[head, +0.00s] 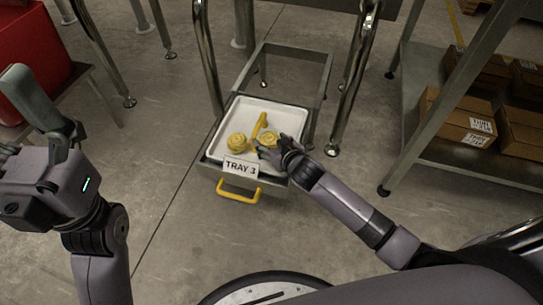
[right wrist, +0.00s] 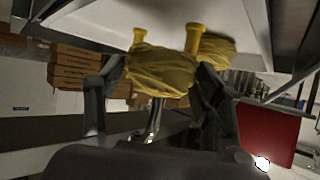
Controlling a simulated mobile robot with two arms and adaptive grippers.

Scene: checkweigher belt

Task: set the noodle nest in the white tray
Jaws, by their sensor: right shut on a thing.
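The white tray (head: 291,118) sits in a metal frame on the floor, with a "TRAY 3" label (head: 240,168) at its front. One noodle nest (head: 237,143) lies in its left front part. My right gripper (head: 264,149) is at the tray's front right, beside a second yellow nest (head: 268,136). In the right wrist view, its fingers are shut on a noodle nest (right wrist: 162,72), with another nest (right wrist: 218,50) behind. Whether the held nest touches the tray is unclear. My left gripper (head: 32,108) is raised at the far left, away from the tray; its jaw opening is unclear.
A yellow rod-like piece (head: 259,124) stands or leans in the tray behind the nests. A yellow handle (head: 239,190) projects in front. Metal legs flank the frame. A shelf with cardboard boxes (head: 457,122) is at right, a red bin (head: 30,50) at left.

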